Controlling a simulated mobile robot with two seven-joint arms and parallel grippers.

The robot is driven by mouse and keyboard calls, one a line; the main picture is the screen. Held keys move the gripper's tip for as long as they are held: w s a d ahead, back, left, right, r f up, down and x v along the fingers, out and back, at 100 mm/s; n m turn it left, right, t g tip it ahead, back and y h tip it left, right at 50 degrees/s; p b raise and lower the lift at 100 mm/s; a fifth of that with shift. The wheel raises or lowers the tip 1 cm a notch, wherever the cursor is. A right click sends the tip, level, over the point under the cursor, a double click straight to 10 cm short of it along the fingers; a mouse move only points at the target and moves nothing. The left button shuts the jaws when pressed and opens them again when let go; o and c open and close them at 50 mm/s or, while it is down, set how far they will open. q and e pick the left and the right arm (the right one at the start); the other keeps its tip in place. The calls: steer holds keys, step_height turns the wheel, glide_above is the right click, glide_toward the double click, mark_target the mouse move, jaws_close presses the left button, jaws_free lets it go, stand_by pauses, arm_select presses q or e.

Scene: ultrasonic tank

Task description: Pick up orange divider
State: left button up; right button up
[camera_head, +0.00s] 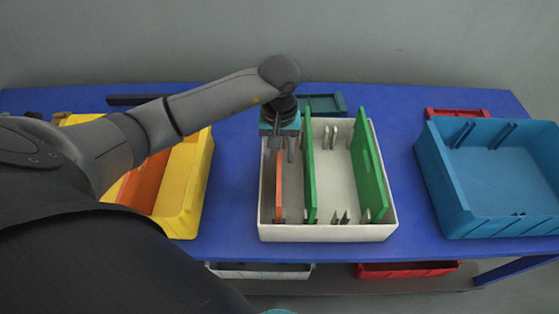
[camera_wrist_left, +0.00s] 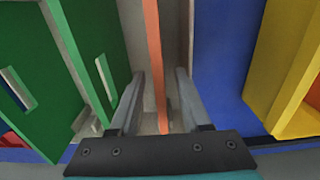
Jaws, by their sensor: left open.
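A thin orange divider (camera_head: 279,190) stands upright in the left part of the white bin (camera_head: 330,233), beside a green divider (camera_head: 309,180). My left gripper (camera_head: 281,150) is above the far part of the orange divider, pointing down. In the left wrist view, the open fingers of the left gripper (camera_wrist_left: 161,76) lie on either side of the orange divider (camera_wrist_left: 154,50), with gaps visible. Another orange panel (camera_head: 146,182) is in the yellow bin (camera_head: 190,200), partly hidden by my left arm. My right gripper is not in view.
A second green divider (camera_head: 369,170) stands at the white bin's right side. A blue bin (camera_head: 490,222) is on the right of the blue table (camera_head: 228,190). Small teal (camera_head: 325,103) and red (camera_head: 456,113) containers are at the back. Clear table lies between the bins.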

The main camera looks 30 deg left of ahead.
arm_select(q)
steer(key=shift+c, duration=0.4)
jaws_close()
stand_by(1.0)
